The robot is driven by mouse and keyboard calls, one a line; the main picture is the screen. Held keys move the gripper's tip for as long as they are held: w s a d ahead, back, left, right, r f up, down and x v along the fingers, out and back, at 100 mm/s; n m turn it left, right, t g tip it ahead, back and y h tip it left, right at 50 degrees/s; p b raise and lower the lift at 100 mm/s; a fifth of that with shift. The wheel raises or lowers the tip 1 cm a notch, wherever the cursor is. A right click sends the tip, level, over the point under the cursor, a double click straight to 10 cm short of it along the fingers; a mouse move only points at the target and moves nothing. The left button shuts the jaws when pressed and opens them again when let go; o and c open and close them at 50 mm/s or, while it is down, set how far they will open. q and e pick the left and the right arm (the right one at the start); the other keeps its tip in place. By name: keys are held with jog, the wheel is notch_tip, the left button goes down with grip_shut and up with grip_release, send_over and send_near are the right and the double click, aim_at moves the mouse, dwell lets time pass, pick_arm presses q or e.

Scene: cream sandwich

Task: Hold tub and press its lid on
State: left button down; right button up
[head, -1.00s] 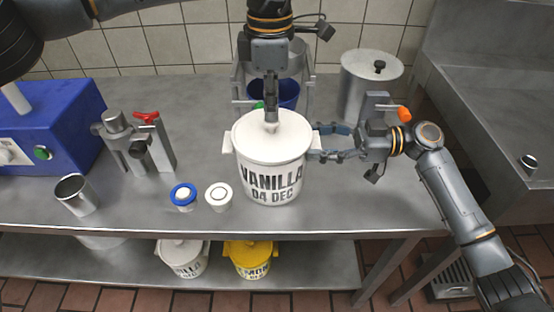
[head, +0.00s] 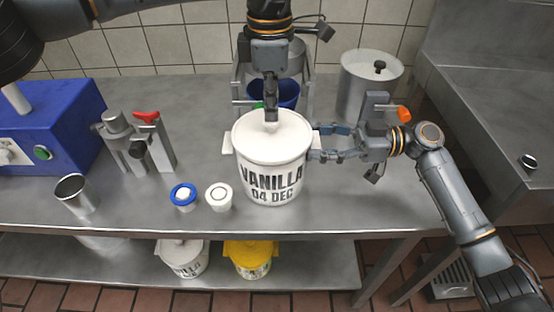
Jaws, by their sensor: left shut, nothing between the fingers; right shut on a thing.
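A white tub (head: 273,183) with "VANILLA 04 DEC" in black letters stands upright on the steel table. Its white lid (head: 257,143) lies on top and looks level; I cannot tell whether it is fully seated. The exact grip is partly hidden behind the tub's edge.
Left of the tub are two small round cups (head: 218,196), a metal cup (head: 75,195), a metal fitting with a red lever (head: 140,147) and a blue machine (head: 45,130). Behind stand a blue container (head: 287,94) and a lidded steel pot (head: 366,84). More tubs sit on the lower shelf.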

pick_arm(q)
jog(key=shift+s+f, duration=0.1)
dwell(0.3)
jog(key=shift+r, duration=3.5)
pick_arm(e)
jog(key=o, duration=1.5)
jog(key=shift+c, duration=0.2)
